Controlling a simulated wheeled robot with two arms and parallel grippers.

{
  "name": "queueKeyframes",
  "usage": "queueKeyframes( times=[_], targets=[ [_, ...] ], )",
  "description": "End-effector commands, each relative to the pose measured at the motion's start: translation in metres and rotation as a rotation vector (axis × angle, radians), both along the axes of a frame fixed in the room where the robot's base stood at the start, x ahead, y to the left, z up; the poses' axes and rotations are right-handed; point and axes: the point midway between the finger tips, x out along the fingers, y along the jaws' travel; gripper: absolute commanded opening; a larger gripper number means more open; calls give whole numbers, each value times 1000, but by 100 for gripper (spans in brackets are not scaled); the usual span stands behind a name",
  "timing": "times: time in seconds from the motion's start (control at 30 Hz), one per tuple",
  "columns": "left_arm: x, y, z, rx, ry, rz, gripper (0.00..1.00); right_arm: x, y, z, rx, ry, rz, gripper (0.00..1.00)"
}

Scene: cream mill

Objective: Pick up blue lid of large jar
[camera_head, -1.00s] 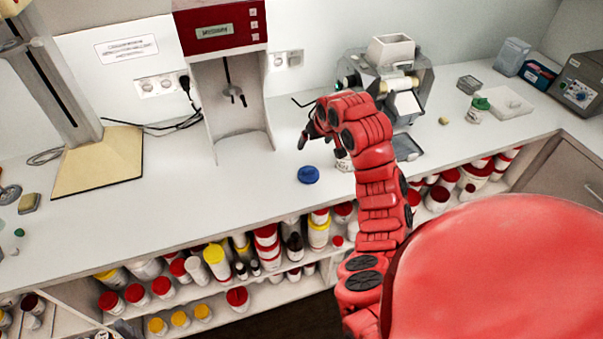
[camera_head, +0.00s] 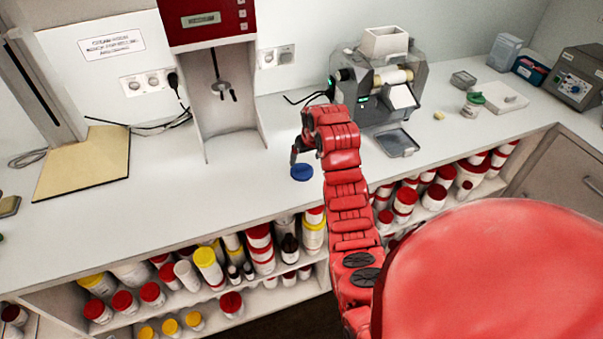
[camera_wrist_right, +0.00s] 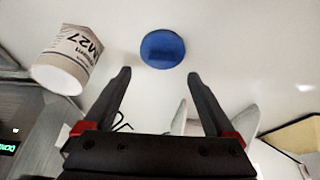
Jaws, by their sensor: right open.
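The blue lid (camera_head: 301,172) is a round disc lying flat on the white counter, near its front edge. In the right wrist view the lid (camera_wrist_right: 162,49) lies ahead of the fingertips, roughly centred across the gap between them. My right gripper (camera_wrist_right: 160,75) is open and empty, with its two black fingers apart. In the head view the right gripper (camera_head: 296,155) is just above and beside the lid, partly hidden by its own red arm. A white jar with a printed label (camera_wrist_right: 68,60) is left of the lid in the wrist view; my arm hides it in the head view. My left gripper is not in view.
A red and grey machine (camera_head: 228,100) stands behind the lid to the left. A mill with a hopper (camera_head: 381,80) and a grey tray (camera_head: 397,143) stand to the right. Shelves of jars (camera_head: 205,265) lie below the counter. The counter left of the lid is clear.

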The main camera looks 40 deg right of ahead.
Motion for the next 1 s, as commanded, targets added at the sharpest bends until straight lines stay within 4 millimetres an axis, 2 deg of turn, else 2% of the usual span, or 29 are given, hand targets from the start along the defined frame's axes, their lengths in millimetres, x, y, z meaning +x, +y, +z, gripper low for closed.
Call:
queueKeyframes(
  times=[0.23, 0.37, 0.53, 0.87, 1.0],
  targets=[
    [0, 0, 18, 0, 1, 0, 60, 6, 0, -12, 2, 5, -1, 90],
    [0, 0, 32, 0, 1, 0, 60, 12, 2, -28, 4, 7, 0, 90],
    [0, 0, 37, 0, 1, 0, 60, 19, 0, -47, 3, 6, -1, 90],
    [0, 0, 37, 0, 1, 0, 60, 22, -1, -53, -1, -1, 0, 90],
    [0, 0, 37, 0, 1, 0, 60, 22, -1, -53, 0, -1, 0, 69]
  ],
)
